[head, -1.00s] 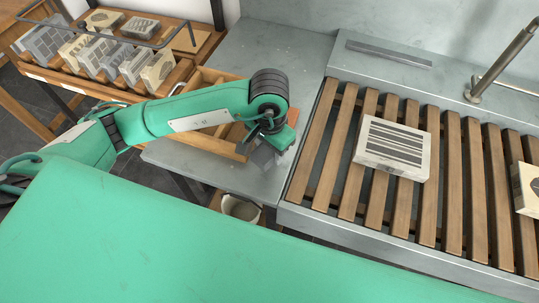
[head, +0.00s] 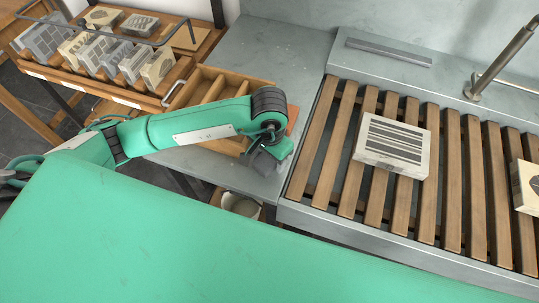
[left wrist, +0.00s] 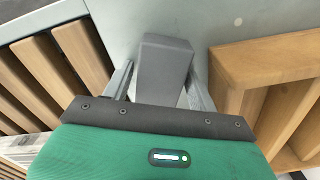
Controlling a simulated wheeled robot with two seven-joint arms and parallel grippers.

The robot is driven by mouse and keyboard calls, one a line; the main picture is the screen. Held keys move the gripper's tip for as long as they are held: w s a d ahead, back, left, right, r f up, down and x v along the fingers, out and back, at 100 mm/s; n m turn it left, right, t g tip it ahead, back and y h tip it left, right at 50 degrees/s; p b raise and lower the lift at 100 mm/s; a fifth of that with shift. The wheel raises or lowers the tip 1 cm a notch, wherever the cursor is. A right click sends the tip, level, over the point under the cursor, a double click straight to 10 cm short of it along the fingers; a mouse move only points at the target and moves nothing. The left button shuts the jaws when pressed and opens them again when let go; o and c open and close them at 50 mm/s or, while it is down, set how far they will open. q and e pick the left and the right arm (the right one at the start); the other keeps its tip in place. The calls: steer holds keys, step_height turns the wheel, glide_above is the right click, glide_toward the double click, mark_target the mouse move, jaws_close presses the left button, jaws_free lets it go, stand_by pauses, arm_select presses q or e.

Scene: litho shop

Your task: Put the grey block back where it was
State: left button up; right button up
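The grey block (left wrist: 163,62) is a dark grey piece with a sloped face, between the two fingers of my left gripper in the left wrist view. In the head view the block (head: 264,161) shows just below the wrist, over the grey bench near its front edge. My left gripper (left wrist: 160,88) is shut on it; the gripper (head: 272,150) is partly hidden by its wrist in the head view. I cannot tell whether the block touches the bench. My right gripper is not in view.
A wooden compartment box (head: 207,73) stands beside the gripper, partly behind my arm. A slatted rack (head: 340,150) to the right bears a striped stone (head: 394,143). A rack of patterned stones (head: 130,95) is at the back left. A bucket (head: 240,204) stands below the bench edge.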

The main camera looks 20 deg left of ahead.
arm_select(q)
steer(key=shift+o, duration=0.5)
steer(key=shift+r, duration=0.2)
step_height(320, 180, up, 3)
steer(key=shift+w+r+b, duration=0.1)
steer(key=shift+r+b, duration=0.1)
steer(key=shift+b, duration=0.1)
step_height(320, 180, up, 8)
steer(key=b, duration=0.1)
steer(key=shift+r, duration=0.25)
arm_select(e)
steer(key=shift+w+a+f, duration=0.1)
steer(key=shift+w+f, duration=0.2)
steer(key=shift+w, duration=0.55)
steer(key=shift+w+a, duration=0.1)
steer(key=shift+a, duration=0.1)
